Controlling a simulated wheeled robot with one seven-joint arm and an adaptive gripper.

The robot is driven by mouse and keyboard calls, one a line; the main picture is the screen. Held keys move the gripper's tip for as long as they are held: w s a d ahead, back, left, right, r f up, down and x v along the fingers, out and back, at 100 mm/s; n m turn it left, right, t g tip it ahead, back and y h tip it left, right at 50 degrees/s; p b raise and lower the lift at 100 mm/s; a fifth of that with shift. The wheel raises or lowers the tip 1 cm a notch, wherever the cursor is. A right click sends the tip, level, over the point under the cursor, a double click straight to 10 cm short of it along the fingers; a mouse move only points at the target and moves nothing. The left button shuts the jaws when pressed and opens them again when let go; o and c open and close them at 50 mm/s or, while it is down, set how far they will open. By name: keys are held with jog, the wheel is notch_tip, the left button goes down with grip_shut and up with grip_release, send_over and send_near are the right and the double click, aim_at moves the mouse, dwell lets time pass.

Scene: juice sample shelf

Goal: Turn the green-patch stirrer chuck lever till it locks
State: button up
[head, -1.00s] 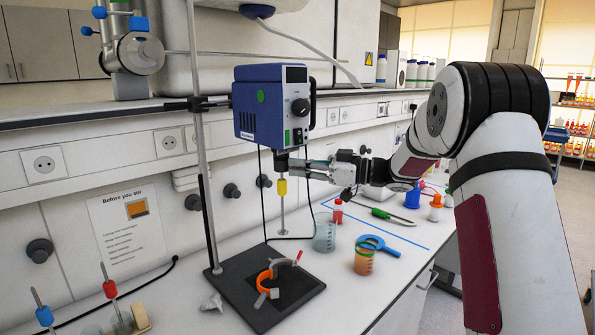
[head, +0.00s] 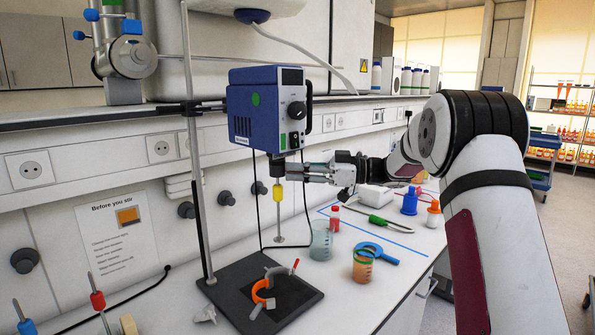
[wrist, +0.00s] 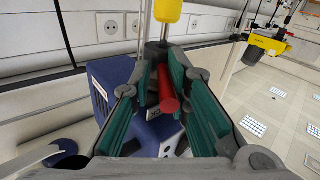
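The blue stirrer motor (head: 266,115) with a round green patch (head: 255,99) is clamped to an upright rod. Its dark chuck (head: 277,168) hangs underneath, with a yellow-collared shaft (head: 278,193) below it. My gripper (head: 300,172) is level with the chuck, just to its right. In the wrist view, a red lever (wrist: 168,95) points toward the camera between the teal pads of my gripper (wrist: 160,75). The fingers are apart, with a gap beside the lever; it lies close to the right pad, and I cannot tell if they touch. The blue motor (wrist: 110,75) is partly hidden behind the left finger.
Below the shaft, the dark stand base (head: 235,290) holds an orange-and-grey clamp (head: 264,290).

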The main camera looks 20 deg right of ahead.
dwell(0.5)
jog(key=v, duration=1.2)
jog(key=shift+a, duration=0.1)
